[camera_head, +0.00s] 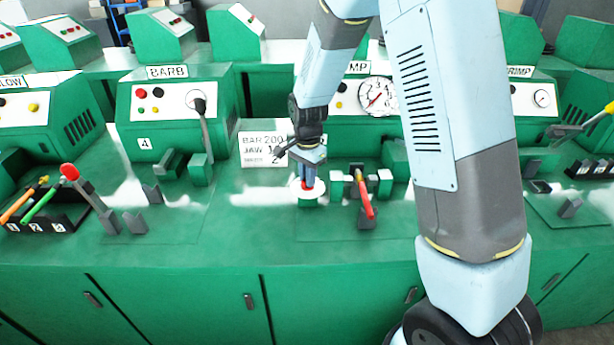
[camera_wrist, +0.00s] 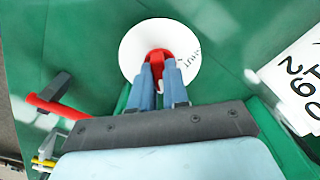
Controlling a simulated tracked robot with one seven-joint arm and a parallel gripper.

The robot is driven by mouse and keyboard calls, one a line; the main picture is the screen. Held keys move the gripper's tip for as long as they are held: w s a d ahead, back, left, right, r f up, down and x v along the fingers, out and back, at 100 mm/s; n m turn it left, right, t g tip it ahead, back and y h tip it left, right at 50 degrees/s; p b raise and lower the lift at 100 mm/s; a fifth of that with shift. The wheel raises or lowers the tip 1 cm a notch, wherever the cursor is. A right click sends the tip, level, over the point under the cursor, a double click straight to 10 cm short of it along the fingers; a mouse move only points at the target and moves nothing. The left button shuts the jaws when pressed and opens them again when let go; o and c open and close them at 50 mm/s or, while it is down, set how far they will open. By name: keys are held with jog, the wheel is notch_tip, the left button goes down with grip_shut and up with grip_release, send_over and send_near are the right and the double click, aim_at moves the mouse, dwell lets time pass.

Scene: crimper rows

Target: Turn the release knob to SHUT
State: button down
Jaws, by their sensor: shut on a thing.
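The red release knob (camera_wrist: 157,56) stands on a white round dial plate (camera_wrist: 135,50) in the wrist view. Lettering that looks like "SHUT" is on the plate's right side; a small white mark is at the knob's edge. My gripper (camera_wrist: 163,76) comes from below with its two blue fingers shut on the knob. In the head view my gripper (camera_head: 308,175) points down onto the dial plate (camera_head: 294,188) on the green bench, and it hides most of the knob. Which way the knob points is hard to tell.
A white sign (camera_head: 260,149) with "BAR 200" stands left of my gripper. A red-handled lever (camera_head: 365,197) is close on the right. A pressure gauge (camera_head: 376,97) is on the panel behind. Another lever (camera_head: 204,125) rises at station 4. Open bench lies in front.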

jog(key=n, duration=0.4)
jog(key=shift+n, duration=0.4)
jog(key=n, duration=0.4)
jog(key=shift+w+n, duration=0.1)
jog(key=shift+n, duration=0.2)
jog(key=n, duration=0.4)
jog(key=shift+r+n, duration=0.1)
jog(key=shift+n, duration=2.2)
jog(key=c, duration=1.1)
grip_release()
notch_tip(320, 180, up, 14)
jog(key=shift+f, duration=0.2)
